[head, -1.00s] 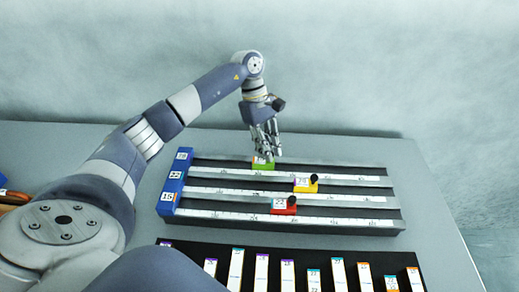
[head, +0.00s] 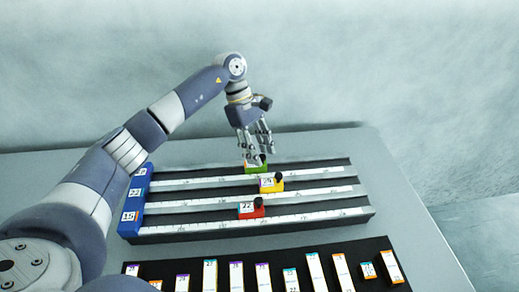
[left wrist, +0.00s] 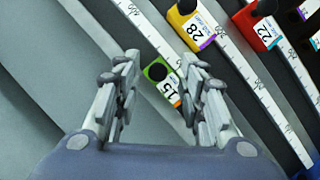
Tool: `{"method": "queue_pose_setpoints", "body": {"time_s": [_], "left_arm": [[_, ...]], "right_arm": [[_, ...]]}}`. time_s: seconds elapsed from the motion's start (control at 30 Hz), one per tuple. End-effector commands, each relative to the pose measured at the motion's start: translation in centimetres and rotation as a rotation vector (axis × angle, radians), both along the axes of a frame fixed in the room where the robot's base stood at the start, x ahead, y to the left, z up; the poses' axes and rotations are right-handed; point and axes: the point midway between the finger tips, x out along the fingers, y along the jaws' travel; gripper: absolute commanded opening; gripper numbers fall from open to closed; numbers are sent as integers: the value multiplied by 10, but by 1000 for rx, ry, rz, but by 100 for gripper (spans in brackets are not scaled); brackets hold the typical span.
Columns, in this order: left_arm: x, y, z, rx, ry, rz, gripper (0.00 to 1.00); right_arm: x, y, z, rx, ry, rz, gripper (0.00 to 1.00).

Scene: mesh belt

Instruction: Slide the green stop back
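The green stop (head: 255,169) sits on the rearmost rail of the ruled rack, to the left of the yellow stop. My left gripper (head: 257,157) is at the green stop, pointing down. Whether a finger touches the stop I cannot tell. My right gripper is not in view.
The yellow stop (head: 268,186), labelled 28, and the red stop (head: 250,208), labelled 22, sit on the nearer rails. A blue end block (head: 133,205) with number labels closes the rack's left end. A black board (head: 325,283) with several labelled strips lies in front.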

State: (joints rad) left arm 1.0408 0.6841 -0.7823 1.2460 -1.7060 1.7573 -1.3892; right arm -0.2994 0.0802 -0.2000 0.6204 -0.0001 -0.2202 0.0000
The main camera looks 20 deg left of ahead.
Motion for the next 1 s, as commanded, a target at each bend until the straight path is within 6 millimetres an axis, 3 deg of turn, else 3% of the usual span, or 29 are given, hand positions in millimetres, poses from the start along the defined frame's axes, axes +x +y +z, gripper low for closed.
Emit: {"method": "queue_pose_setpoints", "body": {"time_s": [0.23, 0.7, 1.0], "left_arm": [[2, 8, 17, 3, -2, 3, 38], [10, 40, 100, -1, -3, 1, 38], [11, 44, 111, 0, 1, -1, 38]], "right_arm": [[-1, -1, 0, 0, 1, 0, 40], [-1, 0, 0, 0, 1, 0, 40], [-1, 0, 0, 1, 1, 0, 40]]}}
